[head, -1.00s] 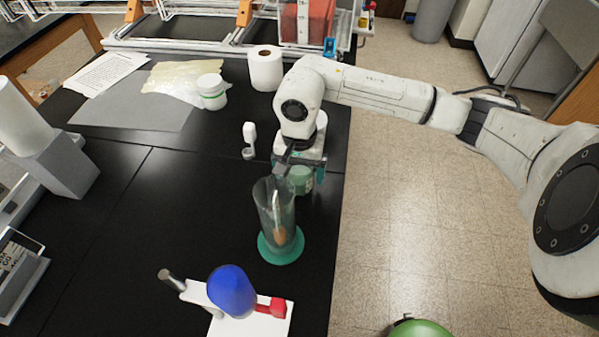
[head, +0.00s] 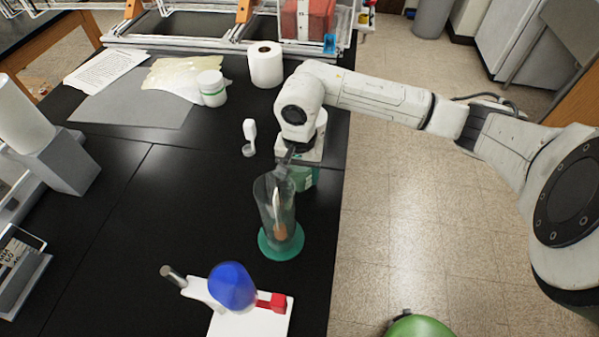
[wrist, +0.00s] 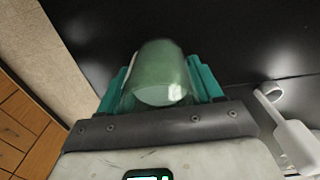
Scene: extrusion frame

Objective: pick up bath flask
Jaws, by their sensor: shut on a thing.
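The bath flask, a translucent green vessel (wrist: 160,72), sits between the teal fingers of my gripper (wrist: 158,84) in the wrist view. The fingers are shut on it, one on each side. In the head view, the green flask (head: 305,178) shows under my wrist near the right edge of the black bench, partly hidden by the gripper and a tall glass cylinder. I cannot tell whether its base touches the bench.
The glass cylinder with a green base (head: 281,245) stands just in front of my gripper. A small white item (head: 249,135) lies left of it. A blue bulb on a stand (head: 232,286) is nearer. A paper roll (head: 265,66) stands behind. The middle-left bench is clear.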

